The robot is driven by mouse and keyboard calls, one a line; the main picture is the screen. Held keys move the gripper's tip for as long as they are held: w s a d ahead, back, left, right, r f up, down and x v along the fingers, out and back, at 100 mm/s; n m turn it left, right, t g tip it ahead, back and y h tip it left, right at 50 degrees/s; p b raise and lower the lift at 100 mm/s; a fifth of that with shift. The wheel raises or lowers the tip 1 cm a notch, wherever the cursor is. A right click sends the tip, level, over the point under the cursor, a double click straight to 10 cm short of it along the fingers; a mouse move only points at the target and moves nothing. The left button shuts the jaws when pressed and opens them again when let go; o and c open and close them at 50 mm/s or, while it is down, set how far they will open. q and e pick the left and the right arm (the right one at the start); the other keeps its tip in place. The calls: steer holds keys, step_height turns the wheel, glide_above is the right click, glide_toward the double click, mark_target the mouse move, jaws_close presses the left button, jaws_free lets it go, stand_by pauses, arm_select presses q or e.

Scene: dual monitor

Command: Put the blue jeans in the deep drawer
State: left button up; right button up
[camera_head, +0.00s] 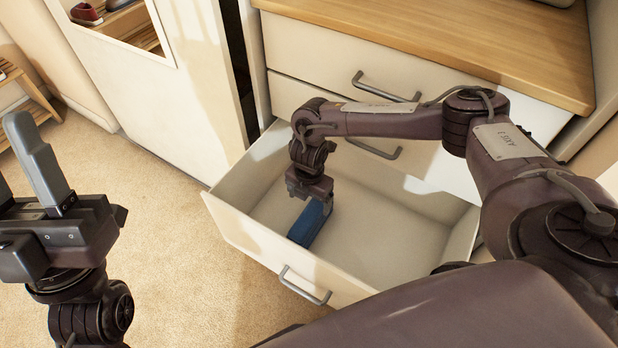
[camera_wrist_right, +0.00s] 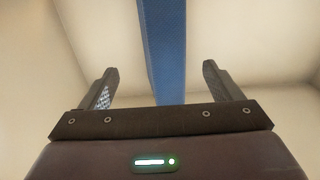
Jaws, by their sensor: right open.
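The folded blue jeans (camera_head: 308,226) stand as a narrow block on the floor of the open deep drawer (camera_head: 395,232), near its left side. My right gripper (camera_head: 313,196) is inside the drawer, pointing down just above the jeans. In the right wrist view the jeans (camera_wrist_right: 163,45) run as a blue strip between the two spread fingers of the right gripper (camera_wrist_right: 157,82), with a gap on each side. My left gripper (camera_head: 14,150) is at the left edge, away from the drawer, with its fingers apart and nothing seen between them.
Two closed drawers with grey handles (camera_head: 385,86) are above the open one, under a wooden top (camera_head: 470,40). A white panel with a mirror (camera_head: 120,20) stands left of the dresser. The carpet (camera_head: 165,215) in front is clear. My right arm covers part of the drawer.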

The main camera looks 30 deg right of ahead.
steer(key=shift+r+p, duration=0.8)
steer(key=shift+r, duration=0.1)
arm_select(q)
steer(key=w+d+f+g+y+p, duration=0.1)
steer(key=w+d+f+g+y, duration=0.2)
steer(key=f, duration=0.4)
steer(key=w+f+n+g+y, duration=0.1)
steer(key=w+f+g, duration=0.2)
steer(key=f+g, duration=0.25)
steer(key=w+d+f+g+y+p, duration=0.1)
steer(key=w+d+f+g+y, duration=0.15)
steer(key=f, duration=0.45)
arm_select(e)
steer(key=shift+r, duration=0.8)
arm_select(q)
steer(key=s+a+f+g+y+p, duration=0.1)
steer(key=s+f+g, duration=0.4)
steer(key=f, duration=0.5)
steer(key=s+a+f+g+y+p, duration=0.1)
steer(key=s+a+f+g+y, duration=0.1)
steer(key=s+f+g, duration=0.4)
steer(key=shift+s+a+f+g+y+p, duration=0.3)
steer(key=shift+f+y, duration=0.35)
steer(key=shift+f, duration=1.3)
arm_select(e)
steer(key=shift+r, duration=1.45)
steer(key=shift+r, duration=0.15)
